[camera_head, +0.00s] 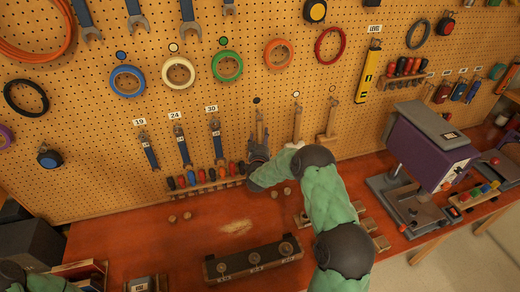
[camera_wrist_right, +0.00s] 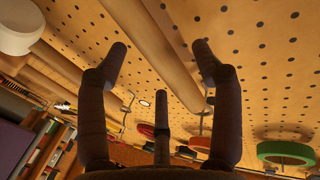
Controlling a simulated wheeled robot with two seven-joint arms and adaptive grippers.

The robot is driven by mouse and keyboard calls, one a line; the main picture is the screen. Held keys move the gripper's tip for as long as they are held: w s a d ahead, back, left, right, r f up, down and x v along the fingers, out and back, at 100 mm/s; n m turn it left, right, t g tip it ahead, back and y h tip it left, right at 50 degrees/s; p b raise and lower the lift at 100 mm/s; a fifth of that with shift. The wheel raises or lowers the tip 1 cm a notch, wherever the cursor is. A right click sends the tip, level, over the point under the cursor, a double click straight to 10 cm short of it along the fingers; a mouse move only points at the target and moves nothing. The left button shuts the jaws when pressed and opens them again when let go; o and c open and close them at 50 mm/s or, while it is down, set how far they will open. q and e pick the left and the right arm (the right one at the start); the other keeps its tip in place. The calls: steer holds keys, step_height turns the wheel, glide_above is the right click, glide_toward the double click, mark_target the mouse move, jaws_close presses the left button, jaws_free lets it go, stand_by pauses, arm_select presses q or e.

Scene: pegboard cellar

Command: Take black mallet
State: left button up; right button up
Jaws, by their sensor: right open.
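The black mallet hangs on the pegboard below a black dot. Its wooden handle (camera_head: 259,122) shows in the head view; its head is hidden behind or merges with my dark right gripper (camera_head: 258,152). In the right wrist view the gripper (camera_wrist_right: 160,52) is open, with a finger on each side of a wooden handle (camera_wrist_right: 170,45) that runs slantwise between them. The handle seems to lie beyond the fingertips; contact cannot be told. My left gripper is out of view; only some green arm shows at lower left.
A white-headed mallet (camera_wrist_right: 18,28) hangs close beside, its handle (camera_head: 298,122) to the right in the head view; another mallet (camera_head: 331,118) hangs further right. A screwdriver rack (camera_head: 205,187) is close at left.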

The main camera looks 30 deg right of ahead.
steer(key=shift+x, duration=1.15)
steer(key=shift+a, duration=0.1)
steer(key=shift+s, duration=0.1)
steer(key=c, duration=0.3)
steer(key=shift+f, duration=0.1)
jaws_close()
steer(key=shift+r, duration=0.85)
steer(key=v, duration=1.7)
steer(key=shift+s+a, duration=0.3)
